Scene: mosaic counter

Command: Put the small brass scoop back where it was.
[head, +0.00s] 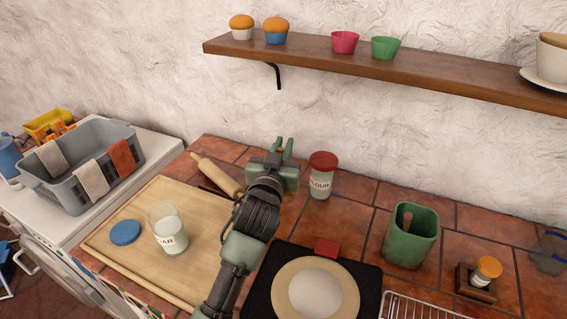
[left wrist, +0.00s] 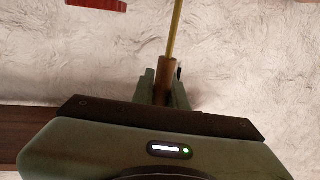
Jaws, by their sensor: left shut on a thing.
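My left gripper (head: 284,148) is raised above the back of the counter, left of the flour jar. In the left wrist view the gripper (left wrist: 162,90) is shut on a brown handle with a thin brass stem, which I take as the scoop (left wrist: 175,35). Its bowl is not visible there, and in the head view my arm mostly hides the scoop. The sugar jar (head: 168,232) stands without a lid on the wooden board (head: 200,263), with a blue lid (head: 125,232) beside it. The flour jar (head: 321,180) has its red lid on. My right gripper is not in view.
A rolling pin (head: 217,174) lies at the board's back. A green holder (head: 411,240) with a wooden handle in it stands right, beyond a black slab (head: 262,262) bearing a round disc. A shaker (head: 485,272) is farther right. A shelf (head: 400,72) runs above.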

